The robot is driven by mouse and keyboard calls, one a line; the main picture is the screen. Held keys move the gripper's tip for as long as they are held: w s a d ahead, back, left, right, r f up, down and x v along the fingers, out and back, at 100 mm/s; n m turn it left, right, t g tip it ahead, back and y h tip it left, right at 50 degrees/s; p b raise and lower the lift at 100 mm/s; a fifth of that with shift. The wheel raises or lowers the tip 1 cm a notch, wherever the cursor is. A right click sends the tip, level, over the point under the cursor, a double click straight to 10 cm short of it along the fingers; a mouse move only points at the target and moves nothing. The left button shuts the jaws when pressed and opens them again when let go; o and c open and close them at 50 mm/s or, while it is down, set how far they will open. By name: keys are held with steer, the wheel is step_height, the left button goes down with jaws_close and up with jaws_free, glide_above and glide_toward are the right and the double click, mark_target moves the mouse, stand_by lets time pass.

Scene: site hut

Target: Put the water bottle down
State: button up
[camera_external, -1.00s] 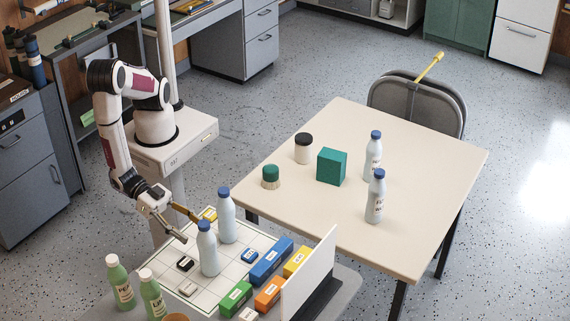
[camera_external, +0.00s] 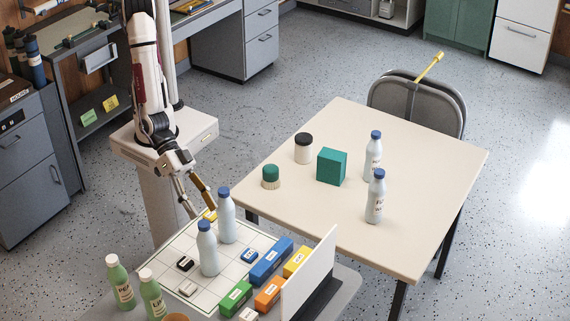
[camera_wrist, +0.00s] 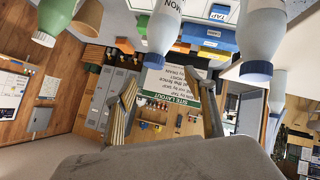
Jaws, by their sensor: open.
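My gripper (camera_external: 201,208) is open and empty, low over the far left edge of the gridded board (camera_external: 166,262). Two white water bottles with blue caps stand upright on that board: one (camera_external: 227,222) just right of the gripper, the other (camera_external: 208,256) nearer the camera. Whether a finger touches the closer bottle cannot be told. Two more such bottles stand on the beige table, one (camera_external: 373,160) behind the other (camera_external: 375,203). In the wrist view, my open fingers (camera_wrist: 168,105) have nothing between them, and blue-capped bottles (camera_wrist: 164,18) (camera_wrist: 262,35) hang at the top, upside down.
Blue (camera_external: 268,264), green (camera_external: 235,298), orange (camera_external: 268,294) and yellow (camera_external: 297,261) blocks line the board's right side, before an upright white panel (camera_external: 310,275). Green bottles (camera_external: 119,284) (camera_external: 152,297) stand at the front left. The beige table (camera_external: 300,220) has free room at its near side.

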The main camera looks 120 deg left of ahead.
steer(key=s+a+r+m+g, duration=0.2)
steer(key=s+a+r, duration=0.5)
steer(key=a+r, duration=0.4)
steer(key=s+a+r+g+y, duration=0.2)
steer(key=s+a, duration=1.3)
steer(key=shift+s+a+r+m+g+y, duration=0.3)
steer(key=shift+s+a+r+m+y, duration=0.05)
steer(key=shift+s+r+m+y, duration=0.05)
steer(key=c, duration=0.3)
steer(key=shift+w, duration=0.1)
